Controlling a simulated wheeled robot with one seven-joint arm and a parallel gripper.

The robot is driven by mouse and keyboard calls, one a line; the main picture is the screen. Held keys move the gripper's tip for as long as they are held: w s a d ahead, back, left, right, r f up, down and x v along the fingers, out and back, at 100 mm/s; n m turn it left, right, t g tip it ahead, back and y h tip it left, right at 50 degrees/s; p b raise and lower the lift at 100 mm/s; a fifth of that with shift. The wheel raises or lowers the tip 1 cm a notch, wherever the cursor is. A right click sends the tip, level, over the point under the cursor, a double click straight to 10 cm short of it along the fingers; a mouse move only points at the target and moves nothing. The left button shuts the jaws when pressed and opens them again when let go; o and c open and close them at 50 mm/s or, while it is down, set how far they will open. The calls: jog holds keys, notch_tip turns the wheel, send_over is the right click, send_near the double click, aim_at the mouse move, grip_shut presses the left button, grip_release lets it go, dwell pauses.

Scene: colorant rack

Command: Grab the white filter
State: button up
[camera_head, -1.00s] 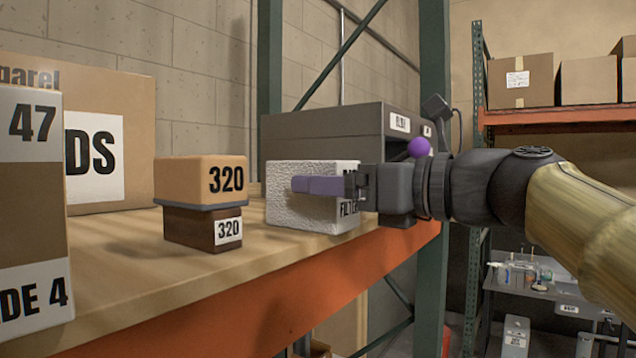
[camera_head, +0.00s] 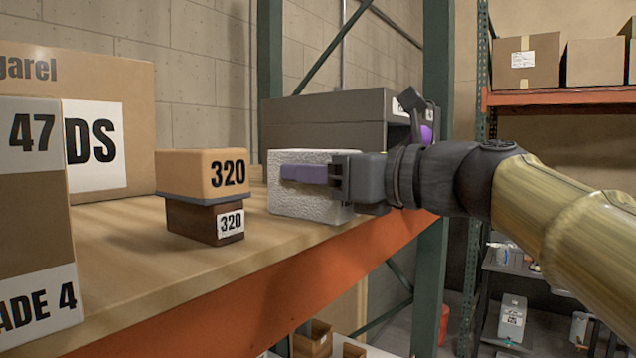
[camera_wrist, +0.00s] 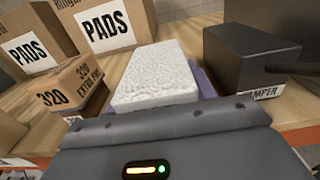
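The white filter (camera_head: 300,203) is a rough-textured white block standing on the wooden shelf, right of the boxes marked 320. My gripper (camera_head: 306,174) reaches over it from the right, with a purple finger along its near side. In the wrist view the filter (camera_wrist: 158,72) lies between the two purple fingers of my gripper (camera_wrist: 162,85), one along each side. The fingers are spread about as wide as the block; firm contact cannot be made out. The far finger is hidden in the head view, and my gripper covers the filter's right end.
The stacked 320 boxes (camera_head: 203,176) stand close left of the filter. Large cartons (camera_head: 85,120) fill the left. The orange shelf edge (camera_head: 250,307) runs in front.

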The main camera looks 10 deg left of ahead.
jog(key=shift+c, duration=0.8)
jog(key=shift+r, duration=0.15)
jog(key=shift+r+b, duration=0.45)
jog(key=shift+r, duration=1.2)
jog(key=b+v, duration=0.6)
jog(key=v, duration=1.2)
jog(key=shift+b, duration=0.35)
jog(key=shift+f, duration=0.1)
